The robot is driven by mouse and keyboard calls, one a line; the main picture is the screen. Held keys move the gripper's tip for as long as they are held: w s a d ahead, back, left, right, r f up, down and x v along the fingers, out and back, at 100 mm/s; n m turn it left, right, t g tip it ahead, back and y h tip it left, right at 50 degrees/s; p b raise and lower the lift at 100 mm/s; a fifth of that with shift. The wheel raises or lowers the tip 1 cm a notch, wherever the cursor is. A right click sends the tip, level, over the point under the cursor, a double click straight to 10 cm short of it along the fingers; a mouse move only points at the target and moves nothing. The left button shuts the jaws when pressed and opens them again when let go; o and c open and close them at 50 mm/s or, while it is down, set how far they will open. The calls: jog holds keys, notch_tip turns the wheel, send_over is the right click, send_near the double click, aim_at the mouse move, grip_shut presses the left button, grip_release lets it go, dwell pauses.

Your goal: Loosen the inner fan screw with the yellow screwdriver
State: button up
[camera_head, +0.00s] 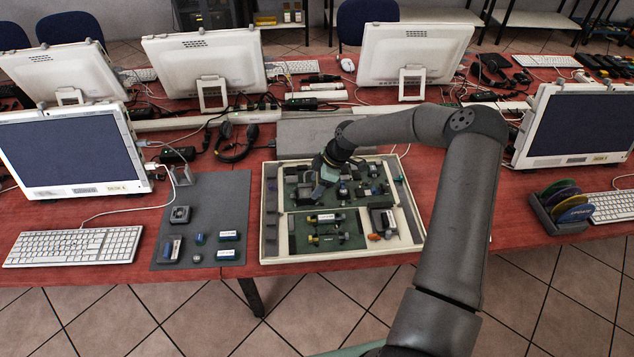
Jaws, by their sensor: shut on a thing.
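My gripper (322,190) is low over the back left part of the parts tray (268,220), pointing down. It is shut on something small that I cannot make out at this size. Small yellow ends show on a part (313,239) lying in the front left compartment; I cannot tell whether it is the yellow screwdriver. A dark square part that looks like a fan (180,214) lies on the grey mat (225,190), left of the tray and apart from my gripper. The inner fan screw is too small or hidden to see.
Several small parts lie on the mat and in the tray. Monitors (205,65) and loose cables (235,150) crowd the table behind. A keyboard (72,247) lies left, a rack of coloured discs (566,205) right.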

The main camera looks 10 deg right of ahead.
jog(key=shift+r+p, duration=1.5)
jog(key=shift+r, duration=2.05)
